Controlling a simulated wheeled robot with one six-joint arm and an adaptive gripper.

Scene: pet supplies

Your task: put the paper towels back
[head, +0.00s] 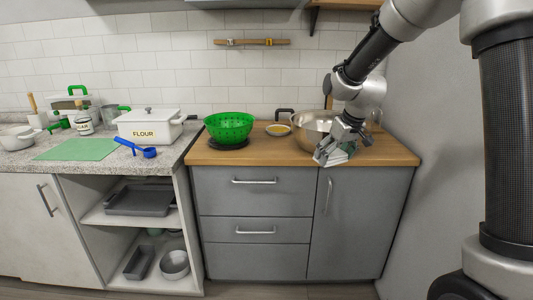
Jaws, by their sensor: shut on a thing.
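I see no paper towels in the head view. My gripper (334,154) points down over the wooden counter's right part, in front of a large metal bowl (306,132). It is shut on a small grey-green thing (347,153), mostly hidden by the fingers, so I cannot tell what it is. The gripper and wrist cover part of the bowl. I cannot tell whether the held thing touches the counter.
A green colander (228,128) and a small dish (278,130) stand on the wooden counter (270,155). A white flour box (147,127), a blue scoop (136,148) and a green mat (77,149) are on the left counter. Open shelves hold grey trays (140,201). A wall bounds the right.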

